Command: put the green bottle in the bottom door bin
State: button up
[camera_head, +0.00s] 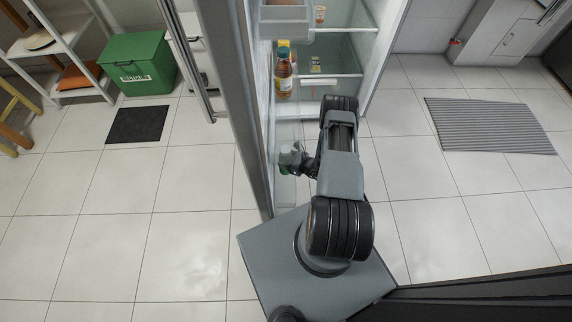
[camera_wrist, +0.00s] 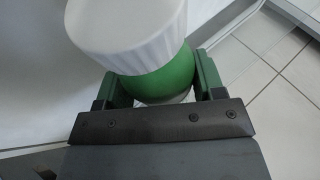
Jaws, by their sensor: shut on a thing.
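The green bottle (camera_wrist: 164,76) with a wide white cap (camera_wrist: 125,25) fills the top of the wrist view, upright or nearly so. My gripper (camera_wrist: 155,85) is shut on it, one finger on each side below the cap. In the head view my gripper (camera_head: 305,160) is at the inner side of the open fridge door (camera_head: 243,90), low down, with the bottle (camera_head: 287,160) partly hidden by my gripper. The clear bottom door bin (camera_head: 284,188) shows faintly around and below it. Whether the bottle touches the bin cannot be told.
A bottle with amber contents (camera_head: 284,70) stands higher up by the door. The fridge shelves (camera_head: 335,75) hold a few small items. A green box (camera_head: 138,63) and a white rack (camera_head: 70,50) stand at the left. The tiled floor on the right is mostly clear.

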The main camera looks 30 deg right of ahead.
jog(key=f, duration=0.1)
jog(key=w+f+b, duration=0.1)
jog(key=f, duration=0.1)
jog(key=shift+f, duration=0.15)
jog(key=shift+f+b, duration=0.35)
jog(key=shift+f, duration=0.1)
jog(key=shift+f, duration=0.2)
jog(key=o, duration=1.2)
jog(key=shift+r, duration=0.1)
